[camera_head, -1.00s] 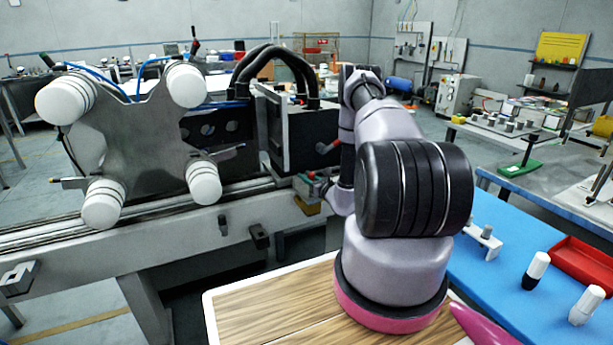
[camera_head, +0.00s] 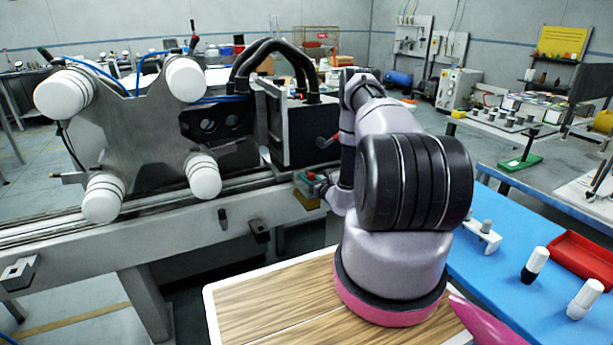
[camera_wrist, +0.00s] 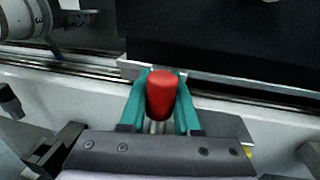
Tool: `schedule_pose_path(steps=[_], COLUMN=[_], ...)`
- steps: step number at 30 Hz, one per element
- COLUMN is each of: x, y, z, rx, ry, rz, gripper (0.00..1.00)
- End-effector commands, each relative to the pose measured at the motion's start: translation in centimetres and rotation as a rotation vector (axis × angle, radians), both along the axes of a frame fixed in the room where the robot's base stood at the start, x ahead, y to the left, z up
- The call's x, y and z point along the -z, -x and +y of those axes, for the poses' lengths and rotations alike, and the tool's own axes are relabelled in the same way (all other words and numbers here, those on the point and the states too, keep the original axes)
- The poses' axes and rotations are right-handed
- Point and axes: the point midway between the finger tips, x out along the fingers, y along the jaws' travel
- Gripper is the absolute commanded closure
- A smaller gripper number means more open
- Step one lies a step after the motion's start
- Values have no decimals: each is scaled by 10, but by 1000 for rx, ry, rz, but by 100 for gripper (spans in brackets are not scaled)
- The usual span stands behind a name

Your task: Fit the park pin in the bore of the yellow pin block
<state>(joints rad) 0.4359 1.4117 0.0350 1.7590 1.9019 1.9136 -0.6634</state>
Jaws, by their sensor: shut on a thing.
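My gripper (camera_wrist: 161,105) is shut on the park pin (camera_wrist: 160,92), which has a red rounded head and a pale metal shank. The head sits between the two teal fingers; the lower shank and its tip are hidden by the gripper. In the head view, my gripper (camera_head: 309,177) is small, close to the rail in front of the black housing. The yellow pin block (camera_head: 307,201) shows just below it, partly covered by my arm. In the wrist view only a yellow sliver (camera_wrist: 248,151) shows at right, behind the gripper body. The bore is not visible, and I cannot tell whether the pin touches the block.
A black carriage housing (camera_head: 305,135) rises behind my gripper. A metal plate with white rollers (camera_head: 137,140) stands at left on the rail (camera_head: 150,225). A blue table (camera_head: 505,285) with small parts is at right.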

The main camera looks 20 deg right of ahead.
Motion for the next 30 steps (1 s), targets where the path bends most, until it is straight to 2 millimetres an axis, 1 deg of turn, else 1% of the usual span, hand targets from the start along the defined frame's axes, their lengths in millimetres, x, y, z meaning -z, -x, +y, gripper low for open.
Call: schedule_pose_path(steps=[20,21,23,30], x=[17,17,16,16], y=[0,0,0,0], z=[0,0,0,0], rx=[0,0,0,0], ry=[0,0,0,0], rz=[0,0,0,0], gripper=[100,58,35,34])
